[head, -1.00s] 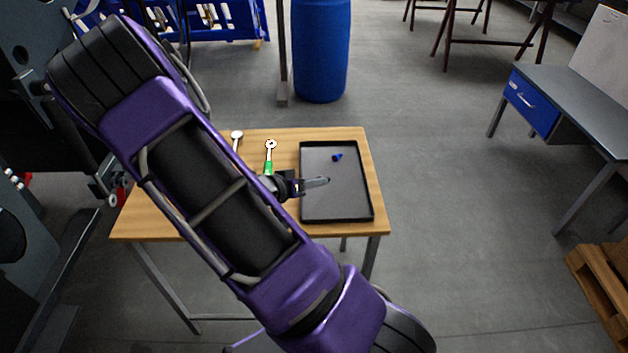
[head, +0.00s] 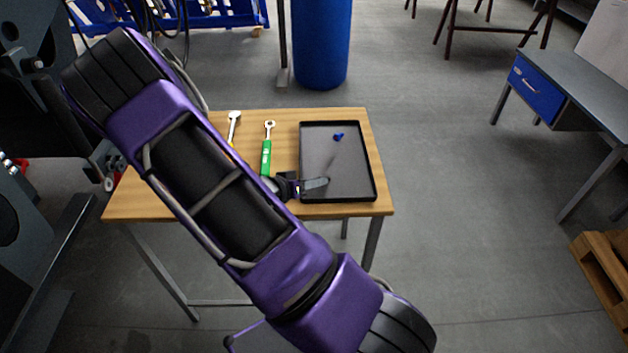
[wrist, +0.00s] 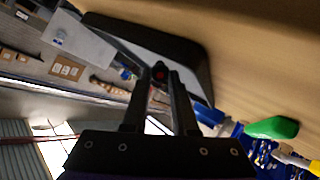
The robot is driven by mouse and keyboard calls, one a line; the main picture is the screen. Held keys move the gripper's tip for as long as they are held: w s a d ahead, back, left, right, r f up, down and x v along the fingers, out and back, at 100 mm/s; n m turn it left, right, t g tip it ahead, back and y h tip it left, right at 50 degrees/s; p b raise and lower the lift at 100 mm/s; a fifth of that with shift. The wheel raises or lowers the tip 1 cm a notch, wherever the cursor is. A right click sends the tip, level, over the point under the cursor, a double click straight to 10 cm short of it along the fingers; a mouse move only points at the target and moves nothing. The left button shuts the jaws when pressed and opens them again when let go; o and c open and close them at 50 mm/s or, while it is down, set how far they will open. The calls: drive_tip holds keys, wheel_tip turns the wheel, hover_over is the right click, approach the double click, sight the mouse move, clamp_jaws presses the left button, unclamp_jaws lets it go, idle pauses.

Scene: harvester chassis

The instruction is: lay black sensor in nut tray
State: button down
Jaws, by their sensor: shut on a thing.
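The nut tray (head: 352,178) is a flat black tray with a low rim on the right part of the wooden table. My gripper (head: 322,183) is over the tray's near left part in the head view; its height above the tray is hard to tell. The sensor cannot be made out in the head view.
A small blue piece (head: 338,136) lies in the tray's far part. A blue barrel (head: 320,45) stands behind the table (head: 285,116). Most of the tray is clear.

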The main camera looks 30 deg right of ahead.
drive_tip(key=c, duration=0.6)
unclamp_jaws()
drive_tip(key=p+v, duration=0.3)
drive_tip(key=v, duration=1.4)
drive_tip(key=shift+a+r, duration=0.1)
drive_tip(key=shift+a, duration=0.05)
